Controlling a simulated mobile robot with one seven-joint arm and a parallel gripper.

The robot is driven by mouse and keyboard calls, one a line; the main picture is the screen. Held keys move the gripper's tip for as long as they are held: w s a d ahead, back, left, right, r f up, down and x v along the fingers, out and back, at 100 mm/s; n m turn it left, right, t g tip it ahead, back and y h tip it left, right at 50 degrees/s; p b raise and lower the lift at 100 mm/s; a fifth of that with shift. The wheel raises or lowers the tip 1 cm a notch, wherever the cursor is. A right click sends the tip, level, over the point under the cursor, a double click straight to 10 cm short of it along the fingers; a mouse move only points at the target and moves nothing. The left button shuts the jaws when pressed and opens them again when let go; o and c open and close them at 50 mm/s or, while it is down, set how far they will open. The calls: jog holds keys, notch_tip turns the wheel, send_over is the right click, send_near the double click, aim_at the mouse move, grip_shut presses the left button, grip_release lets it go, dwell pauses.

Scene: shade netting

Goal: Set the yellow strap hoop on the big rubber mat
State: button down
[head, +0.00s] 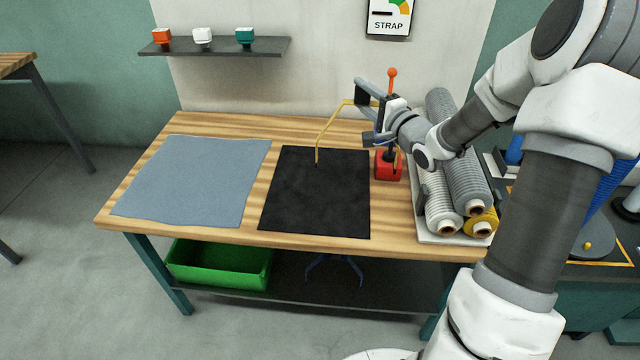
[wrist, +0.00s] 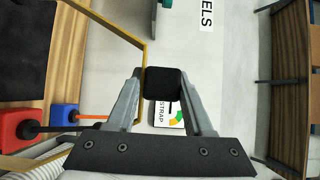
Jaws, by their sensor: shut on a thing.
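The yellow strap hoop (head: 329,124) is a thin angular loop; it also shows in the wrist view (wrist: 110,22). The hoop is tilted and raised at the back right of the black mat, which I take as the big rubber mat (head: 315,195). Its left end hangs down over the mat's back part; I cannot tell whether it touches. Part of the hoop is hidden behind my gripper and wrist.
Netting rolls (head: 460,185) lie farther right. A grey-blue sheet (head: 195,180) lies left.

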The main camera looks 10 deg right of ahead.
jog(key=shift+s+d, duration=0.15)
jog(key=shift+d, duration=0.3)
jog(key=shift+a+f, duration=0.15)
jog(key=a+f+b, duration=0.4)
jog(key=a+f, duration=0.6)
jog(key=a, duration=0.1)
jog(key=shift+f, duration=0.3)
jog(key=shift+f, duration=0.2)
jog(key=shift+c, duration=1.4)
grip_release()
